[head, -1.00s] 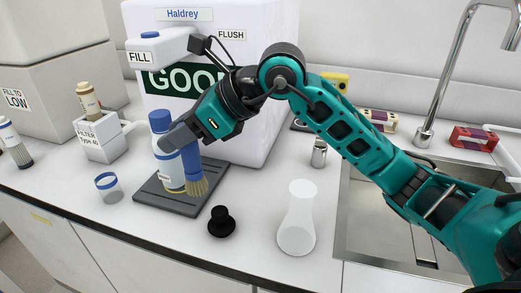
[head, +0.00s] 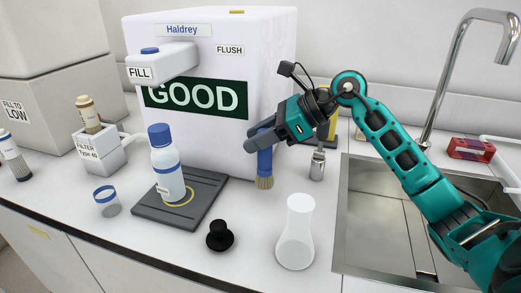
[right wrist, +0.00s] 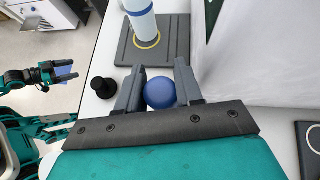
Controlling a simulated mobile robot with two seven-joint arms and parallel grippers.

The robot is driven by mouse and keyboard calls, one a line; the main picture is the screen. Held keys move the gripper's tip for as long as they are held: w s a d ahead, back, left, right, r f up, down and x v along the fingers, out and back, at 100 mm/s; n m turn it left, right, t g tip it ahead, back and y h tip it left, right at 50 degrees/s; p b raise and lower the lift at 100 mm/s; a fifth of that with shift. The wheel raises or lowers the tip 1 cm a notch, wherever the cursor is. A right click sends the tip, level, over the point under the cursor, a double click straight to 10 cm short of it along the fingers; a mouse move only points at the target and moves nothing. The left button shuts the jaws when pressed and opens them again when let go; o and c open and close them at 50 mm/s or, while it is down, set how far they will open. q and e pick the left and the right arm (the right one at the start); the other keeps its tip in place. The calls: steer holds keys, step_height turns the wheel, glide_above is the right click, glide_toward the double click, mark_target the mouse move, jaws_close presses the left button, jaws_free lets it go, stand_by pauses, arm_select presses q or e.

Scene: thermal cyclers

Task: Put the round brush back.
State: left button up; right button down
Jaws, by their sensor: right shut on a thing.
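My right gripper (head: 262,138) is shut on the round brush (head: 265,165), which has a blue handle and tan bristles pointing down. The brush is roughly upright in front of the white machine, right of the dark mat. I cannot tell whether its bristles touch the counter. In the right wrist view, the round blue end of the brush (right wrist: 160,94) sits between the fingers of the right gripper (right wrist: 158,88). My left gripper (right wrist: 64,71) shows at the left of the right wrist view, away from the counter; its fingers look apart.
A white bottle with a blue cap (head: 167,170) stands on the dark mat (head: 150,212). A black knobbed piece (head: 220,236), a clear flask (head: 296,235) and a small metal container (head: 317,165) stand nearby. The white machine (head: 270,70) rises behind; the sink (head: 375,215) is at right.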

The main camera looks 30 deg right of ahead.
mark_target(260, 152)
step_height(260, 152, down, 3)
steer(key=shift+r, duration=0.1)
steer(key=shift+d+f, duration=0.15)
steer(key=shift+f, duration=0.1)
steer(key=shift+f, duration=0.2)
steer(key=c, duration=1)
jaws_free()
